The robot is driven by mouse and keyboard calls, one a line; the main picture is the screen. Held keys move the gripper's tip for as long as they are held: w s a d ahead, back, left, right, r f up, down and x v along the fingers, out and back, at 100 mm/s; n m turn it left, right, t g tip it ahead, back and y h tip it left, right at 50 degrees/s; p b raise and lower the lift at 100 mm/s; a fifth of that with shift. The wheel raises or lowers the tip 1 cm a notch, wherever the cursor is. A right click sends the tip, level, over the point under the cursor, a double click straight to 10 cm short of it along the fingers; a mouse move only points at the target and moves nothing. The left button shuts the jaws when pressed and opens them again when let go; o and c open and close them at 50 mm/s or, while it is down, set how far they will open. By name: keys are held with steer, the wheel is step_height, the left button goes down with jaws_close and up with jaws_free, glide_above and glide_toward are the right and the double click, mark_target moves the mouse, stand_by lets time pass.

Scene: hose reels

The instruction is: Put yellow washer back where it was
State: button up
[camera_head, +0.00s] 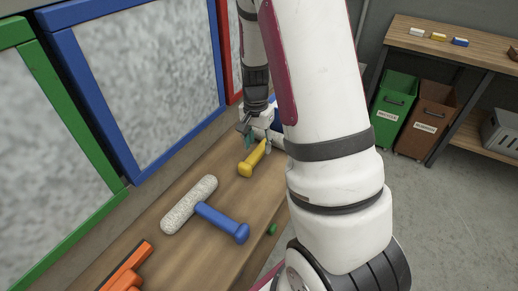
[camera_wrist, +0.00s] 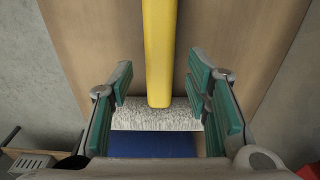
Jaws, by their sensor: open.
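The yellow washer has a yellow handle (camera_head: 252,158) lying on the wooden bench, pointing toward the front. In the wrist view the handle (camera_wrist: 158,45) runs down from the top to a pale fuzzy head (camera_wrist: 155,119) lying crosswise. In the head view most of that head is hidden by my arm and gripper. My gripper (camera_head: 257,138) is over the far end of the handle. In the wrist view its green-padded fingers (camera_wrist: 160,85) are open, one on each side of the handle, with gaps between. I cannot tell its exact height above the handle.
A blue washer with blue handle (camera_head: 222,222) and fuzzy head (camera_head: 188,205) lies nearer on the bench (camera_head: 150,226). An orange tool (camera_head: 125,272) lies at the front. Framed panels, blue (camera_head: 66,42) and green (camera_head: 50,72), stand along the left. Green (camera_head: 393,97) and brown (camera_head: 425,120) bins stand right.

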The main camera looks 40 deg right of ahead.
mark_target(257, 150)
steer(key=s+a+r+n, duration=0.1)
steer(key=a+r, duration=0.2)
steer(key=r, duration=0.5)
steer(key=s+a+r+n, duration=0.2)
steer(key=a+r, duration=0.1)
steer(key=r, duration=0.4)
steer(key=s+a+r+n+t, duration=0.1)
steer(key=s+a+r+n, duration=0.3)
steer(key=s, duration=0.5)
steer(key=s+a+r+n+t, duration=0.2)
steer(key=s+a+r+n, duration=0.2)
steer(key=s+a+n, duration=0.3)
steer(key=s+a, duration=0.2)
steer(key=s, duration=0.1)
steer(key=shift+r+y+p, duration=0.3)
steer(key=shift+r, duration=0.05)
steer(key=shift+s, duration=0.1)
steer(key=shift+t, duration=0.5)
step_height(257, 150, up, 4)
steer(key=p, duration=0.3)
steer(key=shift+s+r+p, duration=0.1)
steer(key=shift+r+p, duration=0.15)
steer(key=shift+p, duration=0.1)
